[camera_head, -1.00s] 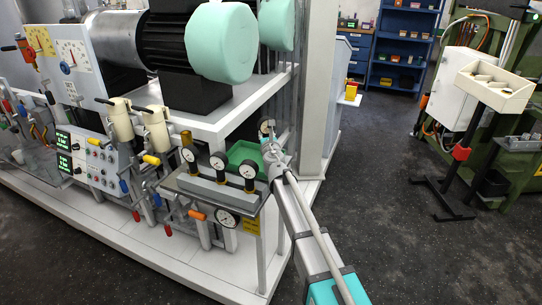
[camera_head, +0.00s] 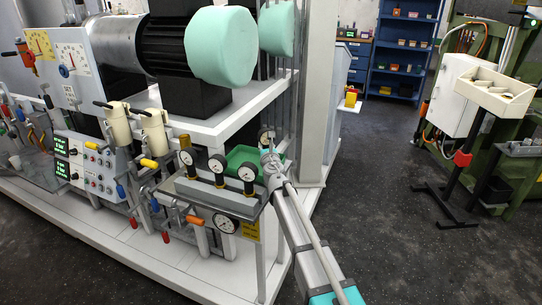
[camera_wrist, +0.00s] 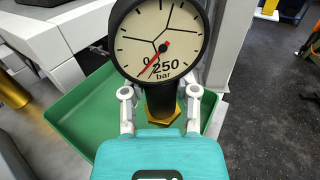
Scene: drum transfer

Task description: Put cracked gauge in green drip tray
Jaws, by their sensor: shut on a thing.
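My gripper (camera_wrist: 160,100) is shut on a round gauge (camera_wrist: 160,42) with a black rim, cream dial, red needle and brass hex fitting. Dark lines run across its dial, like cracks. In the head view my gripper (camera_head: 270,156) holds the gauge (camera_head: 266,134) upright beside the green drip tray (camera_head: 240,155). The wrist view shows the green tray (camera_wrist: 75,118) below and behind the gauge, spreading to the left. The gauge appears to be above the tray; the height between them is hard to tell. The tray's near part is hidden by my gripper.
A white post (camera_head: 318,90) rises close to the right.

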